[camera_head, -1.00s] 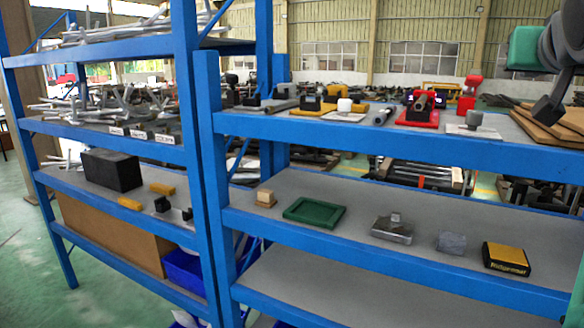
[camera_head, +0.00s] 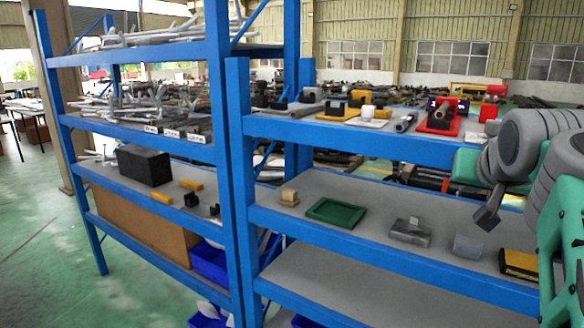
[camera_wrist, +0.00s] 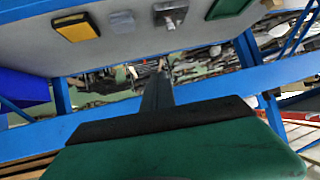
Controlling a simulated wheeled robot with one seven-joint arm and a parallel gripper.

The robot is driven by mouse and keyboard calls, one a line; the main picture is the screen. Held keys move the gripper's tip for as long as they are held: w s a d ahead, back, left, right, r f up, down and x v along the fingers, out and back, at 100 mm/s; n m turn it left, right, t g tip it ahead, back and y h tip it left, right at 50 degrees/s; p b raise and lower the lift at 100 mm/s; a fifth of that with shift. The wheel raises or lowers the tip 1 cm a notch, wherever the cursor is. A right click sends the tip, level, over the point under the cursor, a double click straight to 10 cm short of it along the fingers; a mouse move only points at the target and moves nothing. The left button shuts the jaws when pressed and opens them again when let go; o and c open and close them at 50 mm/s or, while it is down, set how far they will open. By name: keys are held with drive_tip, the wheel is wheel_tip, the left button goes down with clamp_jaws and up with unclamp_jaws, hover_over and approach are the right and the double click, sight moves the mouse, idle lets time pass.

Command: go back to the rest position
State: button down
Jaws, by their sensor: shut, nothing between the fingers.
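My gripper (camera_head: 487,218) is at the right of the head view, with its dark fingers pointing down and together. It appears in front of the right rack's middle shelf, above and between a grey block (camera_head: 467,247) and a black-and-yellow box (camera_head: 519,264); its exact depth is hard to tell. It holds nothing. In the wrist view the dark shut fingers (camera_wrist: 158,92) stick out beyond the green gripper body. The black-and-yellow box (camera_wrist: 76,27) and the green tray (camera_wrist: 230,8) show at the top there. My arm hides part of the rack's right side.
The right rack's middle shelf also holds a wooden block (camera_head: 289,197), the green tray (camera_head: 336,213) and a metal block (camera_head: 410,231). A red holder (camera_head: 443,115) stands on the shelf above. A blue upright (camera_head: 239,180) stands between the racks. Open floor (camera_head: 50,250) lies at left.

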drive_tip(key=s+a+f+n+g+y+p, duration=0.1)
drive_tip(key=a+f+g+y, duration=0.1)
drive_tip(key=a+f, duration=0.55)
drive_tip(key=s+a+f+n+g+y+p, duration=0.15)
drive_tip(key=a+f, duration=0.35)
drive_tip(key=f, duration=0.6)
drive_tip(key=s+a+f+n+g+p, duration=0.1)
drive_tip(key=s+a+f+g, duration=0.3)
drive_tip(key=s+f, duration=0.6)
wheel_tip(320, 180, down, 4)
drive_tip(key=shift+s+a+r+n, duration=0.25)
drive_tip(key=shift+a+n, duration=0.5)
drive_tip(key=shift+a, duration=0.45)
